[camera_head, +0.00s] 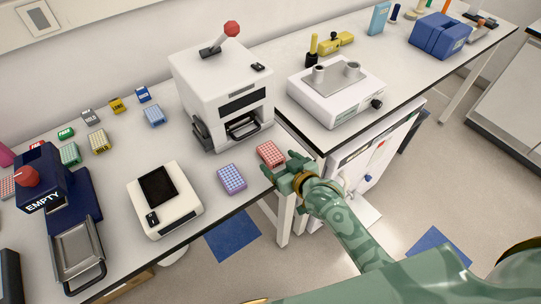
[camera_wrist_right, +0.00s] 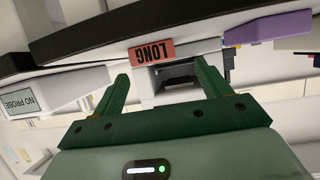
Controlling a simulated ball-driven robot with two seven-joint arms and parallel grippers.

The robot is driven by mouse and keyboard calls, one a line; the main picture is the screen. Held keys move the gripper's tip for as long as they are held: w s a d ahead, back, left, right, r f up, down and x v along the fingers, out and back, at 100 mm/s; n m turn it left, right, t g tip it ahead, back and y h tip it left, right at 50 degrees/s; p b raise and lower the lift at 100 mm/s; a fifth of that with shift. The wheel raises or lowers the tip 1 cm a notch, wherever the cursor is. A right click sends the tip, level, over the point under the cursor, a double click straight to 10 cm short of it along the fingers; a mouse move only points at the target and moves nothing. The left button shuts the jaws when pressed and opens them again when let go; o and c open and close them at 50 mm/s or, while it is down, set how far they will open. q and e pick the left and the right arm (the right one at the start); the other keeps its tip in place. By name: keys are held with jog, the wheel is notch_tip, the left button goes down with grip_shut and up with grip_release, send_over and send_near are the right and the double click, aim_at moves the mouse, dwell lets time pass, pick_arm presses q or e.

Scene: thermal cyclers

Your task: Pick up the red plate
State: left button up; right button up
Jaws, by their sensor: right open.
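A red plate (camera_head: 271,153) with rows of wells lies near the front edge of the white bench, to the right of a purple plate (camera_head: 232,179). My right gripper (camera_head: 282,174) is open and empty at the bench edge, just in front of the red plate. In the right wrist view, which is upside down, the red plate (camera_wrist_right: 152,54) shows its side labelled LONG. It appears ahead of the gap between the open green fingers (camera_wrist_right: 162,75), not visibly gripped. My left gripper is not in view.
A white cycler (camera_head: 222,85) with a red-knobbed lever stands behind the red plate. A smaller white device (camera_head: 165,199) and a dark blue machine marked EMPTY (camera_head: 62,200) stand left. Another white device (camera_head: 336,92) stands right. Several coloured plates lie at the back left.

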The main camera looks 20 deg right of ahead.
aim_at(273, 156)
jog(key=x, duration=0.3)
jog(key=b+x, duration=0.1)
jog(key=shift+w+d+f, duration=0.2)
jog(key=shift+f, duration=0.1)
jog(key=shift+s+r, duration=0.1)
jog(key=c, duration=1.1)
jog(key=shift+o, duration=0.2)
